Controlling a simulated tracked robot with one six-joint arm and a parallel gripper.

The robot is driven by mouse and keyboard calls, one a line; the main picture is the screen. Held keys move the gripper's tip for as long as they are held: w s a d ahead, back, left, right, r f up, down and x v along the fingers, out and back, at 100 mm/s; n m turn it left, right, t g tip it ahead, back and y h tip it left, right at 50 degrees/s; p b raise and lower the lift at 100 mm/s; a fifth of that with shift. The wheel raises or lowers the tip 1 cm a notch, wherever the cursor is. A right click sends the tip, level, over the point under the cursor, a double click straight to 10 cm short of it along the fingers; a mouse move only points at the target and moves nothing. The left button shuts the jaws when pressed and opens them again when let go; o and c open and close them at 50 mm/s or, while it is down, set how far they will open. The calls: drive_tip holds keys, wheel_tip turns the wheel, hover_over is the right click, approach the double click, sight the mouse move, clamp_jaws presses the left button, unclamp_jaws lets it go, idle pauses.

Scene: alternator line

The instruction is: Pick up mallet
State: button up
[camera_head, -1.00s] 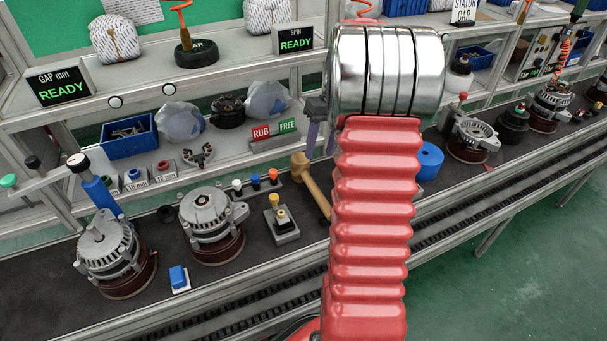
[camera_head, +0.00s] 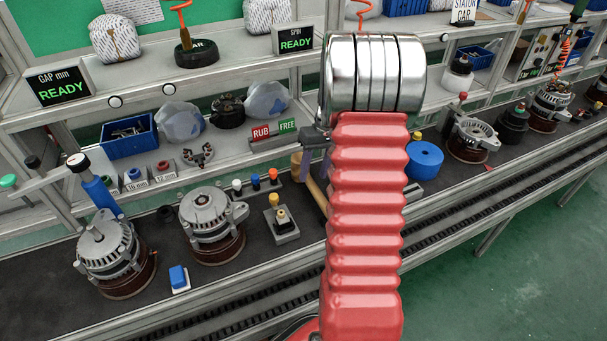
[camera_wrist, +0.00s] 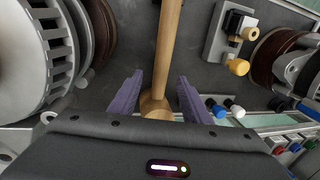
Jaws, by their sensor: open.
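The mallet lies on the dark bench top. In the head view its tan wooden head (camera_head: 297,167) and part of its handle (camera_head: 314,190) show beside my arm, which covers the rest. In the wrist view the handle (camera_wrist: 168,50) runs up the picture, and the round head (camera_wrist: 154,106) sits between my fingertips. My gripper (camera_wrist: 158,90) is open, with one purple finger on each side of the mallet and a gap to each. In the head view my gripper (camera_head: 312,158) is mostly hidden behind my arm. I cannot tell its height over the mallet.
A small block with a yellow knob (camera_head: 281,215) stands left of the mallet. Alternators (camera_head: 211,222) stand further left on the bench. A blue roll (camera_head: 424,160) is to the right. The shelf with the RUB/FREE sign (camera_head: 273,133) is behind.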

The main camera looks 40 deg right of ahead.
sight(312, 180)
drive_tip(key=shift+w+a+f, duration=0.1)
drive_tip(key=shift+a+f, duration=0.1)
drive_tip(key=shift+f, duration=0.65)
drive_tip(key=shift+a+f, duration=0.15)
drive_tip(key=shift+f, duration=0.7)
drive_tip(key=shift+w+a+f, duration=0.1)
drive_tip(key=shift+a+f, duration=0.1)
drive_tip(key=shift+f, duration=0.65)
drive_tip(key=shift+c, duration=0.5)
clamp_jaws()
drive_tip(key=shift+r, duration=0.1)
